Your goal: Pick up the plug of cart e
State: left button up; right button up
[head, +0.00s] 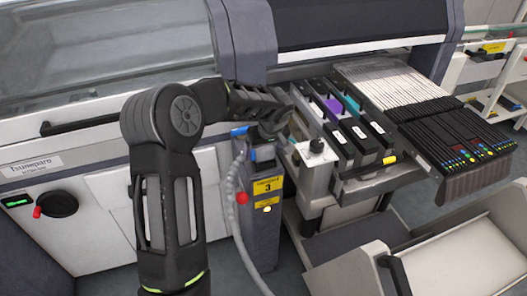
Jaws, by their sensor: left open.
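My left arm rises from the bottom left and bends over to the right. My left gripper (276,121) is open, above the dark grey post with the yellow label 3 (266,190). The dark gripper blends with the dark parts around it, and I cannot tell whether it touches anything. A grey ribbed cable (241,225) hangs beside the post and runs down to the floor. Its upper end is near a blue part (240,131) at the post's top. I cannot make out the plug clearly, nor a cart letter. My right gripper is not in view.
A light block with a black knob (316,146) stands right of the gripper. Beyond it are several dark feeder modules (362,140) and a wide bank of feeders (445,125). The white machine front (100,215) is at left. A pale trolley (465,260) fills the lower right.

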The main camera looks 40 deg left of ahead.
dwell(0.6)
pick_arm(q)
grip_shut()
dwell(0.8)
